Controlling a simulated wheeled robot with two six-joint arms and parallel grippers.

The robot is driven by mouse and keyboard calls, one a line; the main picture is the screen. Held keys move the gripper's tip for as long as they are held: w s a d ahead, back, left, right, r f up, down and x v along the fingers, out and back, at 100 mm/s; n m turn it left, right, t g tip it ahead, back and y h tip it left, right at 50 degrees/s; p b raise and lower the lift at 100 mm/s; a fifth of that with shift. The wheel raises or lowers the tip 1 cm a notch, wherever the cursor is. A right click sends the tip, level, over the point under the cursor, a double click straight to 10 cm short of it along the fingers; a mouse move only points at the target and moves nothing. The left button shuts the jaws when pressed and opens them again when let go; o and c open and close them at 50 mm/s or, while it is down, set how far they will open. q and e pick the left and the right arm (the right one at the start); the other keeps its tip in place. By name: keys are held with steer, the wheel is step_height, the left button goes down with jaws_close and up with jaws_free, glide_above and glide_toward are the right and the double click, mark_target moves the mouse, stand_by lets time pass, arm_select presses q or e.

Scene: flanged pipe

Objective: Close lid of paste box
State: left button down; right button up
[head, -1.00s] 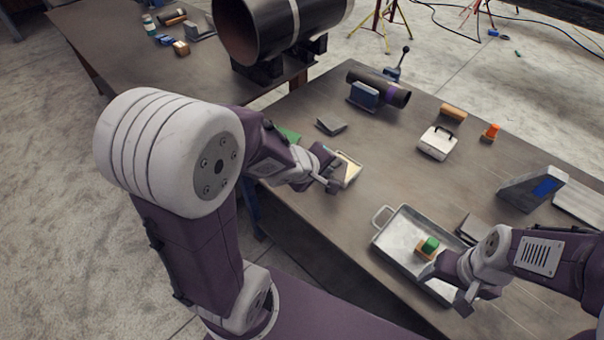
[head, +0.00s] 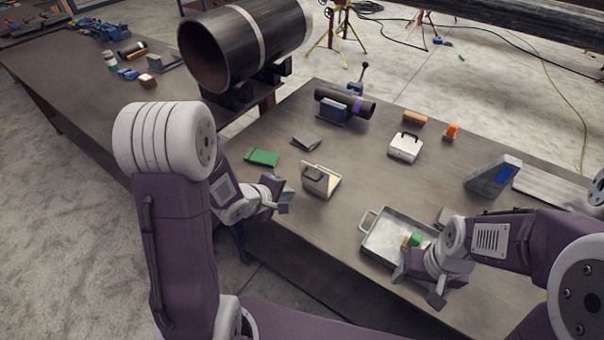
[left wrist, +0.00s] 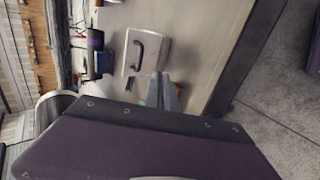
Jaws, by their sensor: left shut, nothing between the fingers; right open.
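The paste box (head: 333,187) stands on the near table in the head view, with a pale inside showing at its right. Its grey lid (head: 316,179), with a dark handle, stands up tilted at the left side, so the box is open. My left gripper (head: 284,196) is shut and empty, left of the box and apart from it. The left wrist view shows its fingers (left wrist: 162,92) together, with a pale handled box (left wrist: 148,52) beyond; I cannot tell which box that is. My right gripper (head: 441,287) is open by the metal tray's near right side.
The metal tray (head: 369,221) holds a green block (head: 414,240). A white handled case (head: 405,149), a green block (head: 262,157) and a grey wedge (head: 306,143) lie around the paste box. Bare table surrounds the box.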

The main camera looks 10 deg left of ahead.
arm_select(q)
steer(key=w+d+f, duration=0.2)
steer(key=w+f, duration=0.1)
steer(key=w, duration=0.4)
steer(key=shift+w+d, duration=0.3)
steer(key=shift+d, duration=0.05)
arm_select(e)
steer(key=shift+d+r, duration=0.1)
steer(key=shift+r, duration=0.5)
